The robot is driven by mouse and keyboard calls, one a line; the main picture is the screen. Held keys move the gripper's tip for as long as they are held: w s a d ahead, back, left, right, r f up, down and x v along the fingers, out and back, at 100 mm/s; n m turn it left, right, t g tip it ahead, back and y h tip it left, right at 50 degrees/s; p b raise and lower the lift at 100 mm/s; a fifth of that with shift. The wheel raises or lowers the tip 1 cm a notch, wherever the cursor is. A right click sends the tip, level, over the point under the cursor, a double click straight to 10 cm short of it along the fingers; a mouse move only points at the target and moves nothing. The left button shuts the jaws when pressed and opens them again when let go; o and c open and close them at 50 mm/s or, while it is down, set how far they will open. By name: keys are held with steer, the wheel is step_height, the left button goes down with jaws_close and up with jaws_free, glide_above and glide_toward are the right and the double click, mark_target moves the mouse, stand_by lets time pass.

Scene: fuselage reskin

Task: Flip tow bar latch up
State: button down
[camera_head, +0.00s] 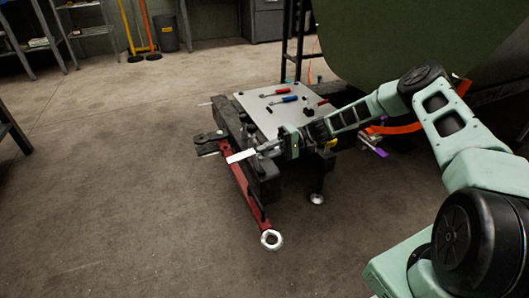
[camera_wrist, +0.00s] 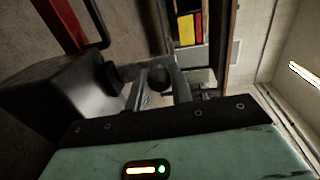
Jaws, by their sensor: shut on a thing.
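The red tow bar (camera_head: 254,200) stands low at the front of the bench, with a metal ring (camera_head: 271,239) at its near end. Part of it also shows in the wrist view (camera_wrist: 62,20), at the top left, beside a black bent handle. A pale flat bar (camera_head: 241,156) lies across the tow bar. My gripper (camera_head: 262,150) is just right of that bar, at the bench's front edge. In the wrist view my gripper (camera_wrist: 160,85) is shut on a small dark rounded part, which seems to be the latch. The fingers hide most of it, so its angle is unclear.
A bench (camera_head: 258,97) with several hand tools on top stands behind my gripper. A large dark block (camera_wrist: 60,110) is close left of the fingers in the wrist view. A green curved fuselage (camera_head: 420,40) is behind my arm. The floor at left is clear.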

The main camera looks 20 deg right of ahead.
stand_by(0.4)
steer(key=c, duration=1.2)
jaws_free()
steer(key=shift+c, duration=0.2)
steer(key=d+r+p, duration=0.2)
steer(key=d+p, duration=0.2)
steer(key=d, duration=1.3)
steer(key=shift+d, duration=0.2)
